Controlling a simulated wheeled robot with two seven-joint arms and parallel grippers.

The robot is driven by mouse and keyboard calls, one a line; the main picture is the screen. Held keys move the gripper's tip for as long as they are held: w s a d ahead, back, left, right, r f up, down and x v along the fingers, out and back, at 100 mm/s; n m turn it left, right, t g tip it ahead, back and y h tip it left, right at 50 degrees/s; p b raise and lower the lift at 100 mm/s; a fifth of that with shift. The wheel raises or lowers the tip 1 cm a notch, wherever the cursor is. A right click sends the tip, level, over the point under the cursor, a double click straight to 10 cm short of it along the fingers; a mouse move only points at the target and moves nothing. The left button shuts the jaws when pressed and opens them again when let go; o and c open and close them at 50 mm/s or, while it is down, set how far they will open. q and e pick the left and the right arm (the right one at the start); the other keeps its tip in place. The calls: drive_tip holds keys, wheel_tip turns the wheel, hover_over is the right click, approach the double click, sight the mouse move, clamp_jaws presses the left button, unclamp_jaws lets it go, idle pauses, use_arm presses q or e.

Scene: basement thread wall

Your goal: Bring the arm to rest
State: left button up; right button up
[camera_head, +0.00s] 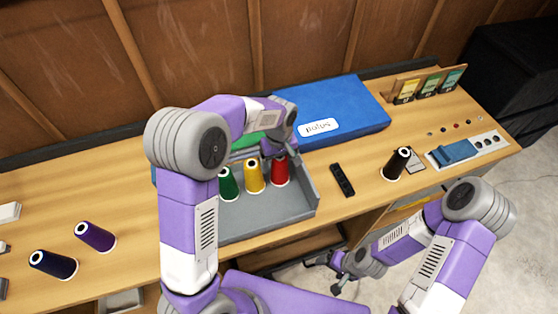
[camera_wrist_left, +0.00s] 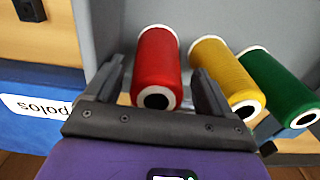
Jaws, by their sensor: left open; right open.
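My left arm reaches over the grey tray (camera_head: 300,207), and its gripper (camera_head: 274,153) is at the red spool (camera_head: 280,171). In the left wrist view the open left gripper (camera_wrist_left: 156,66) has one finger on each side of the red spool (camera_wrist_left: 158,58). I cannot tell whether the fingers touch it. The yellow spool (camera_head: 254,176) and green spool (camera_head: 229,185) stand beside it in the tray. My right gripper (camera_head: 340,276) is open and empty, low in front of the bench, over the floor.
A blue box (camera_head: 350,105) labelled "polos" lies behind the tray. A black spool (camera_head: 397,163) and a dark strip (camera_head: 342,180) are to its right. A purple spool (camera_head: 95,236) and a dark navy spool (camera_head: 53,264) lie at the left. The wooden wall stands close behind.

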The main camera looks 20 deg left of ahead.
use_arm(q)
wheel_tip(320, 180, up, 7)
drive_tip(key=p, duration=0.1)
drive_tip(key=shift+r+p, duration=0.15)
drive_tip(key=shift+p, duration=0.25)
use_arm(e)
wheel_tip(320, 180, up, 2)
